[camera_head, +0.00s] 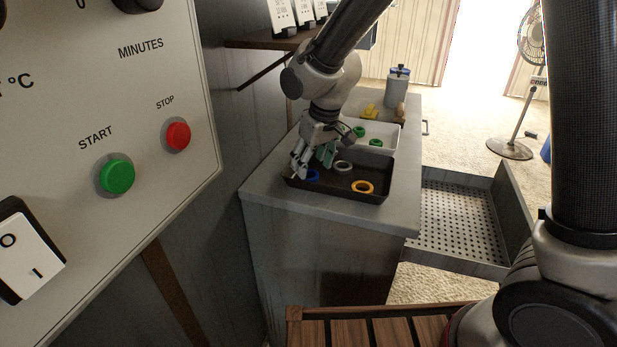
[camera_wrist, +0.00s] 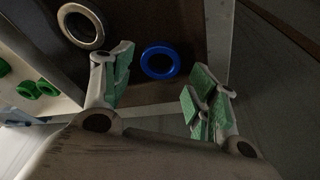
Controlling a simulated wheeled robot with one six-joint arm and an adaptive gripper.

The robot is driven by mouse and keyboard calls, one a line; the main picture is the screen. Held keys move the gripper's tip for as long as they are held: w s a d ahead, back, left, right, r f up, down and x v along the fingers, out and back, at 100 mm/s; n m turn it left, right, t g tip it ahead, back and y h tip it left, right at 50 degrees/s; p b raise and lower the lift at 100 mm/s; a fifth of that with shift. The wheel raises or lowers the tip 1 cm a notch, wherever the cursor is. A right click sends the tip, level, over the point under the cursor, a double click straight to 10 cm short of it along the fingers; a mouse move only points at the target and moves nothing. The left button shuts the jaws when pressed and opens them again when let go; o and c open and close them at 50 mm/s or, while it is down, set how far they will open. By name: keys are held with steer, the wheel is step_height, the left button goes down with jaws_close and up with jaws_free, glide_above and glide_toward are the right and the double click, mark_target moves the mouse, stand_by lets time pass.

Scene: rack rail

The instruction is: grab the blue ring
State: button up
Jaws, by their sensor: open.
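The blue ring (camera_head: 312,175) lies at the left end of a black tray (camera_head: 330,192) on the grey counter. In the wrist view the blue ring (camera_wrist: 160,61) lies flat on the dark tray floor, beyond and between my fingertips. My gripper (camera_head: 315,160) is over the left part of the tray. In the wrist view my gripper (camera_wrist: 160,85) is open, with green pads on both fingers and nothing between them. The ring appears apart from both fingers. In the head view my fingers partly cover the ring.
A white tray (camera_head: 385,134) behind holds green rings (camera_head: 375,143). A grey canister (camera_head: 397,88) stands farther back. The counter (camera_head: 270,190) is bare at left. A wall shelf (camera_head: 270,43) hangs above.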

mark_target(311, 170)
steer(key=x, duration=0.3)
steer(key=shift+s+f, duration=0.1)
steer(key=shift+f, duration=0.1)
steer(key=c, duration=0.8)
steer(key=shift+d, duration=0.1)
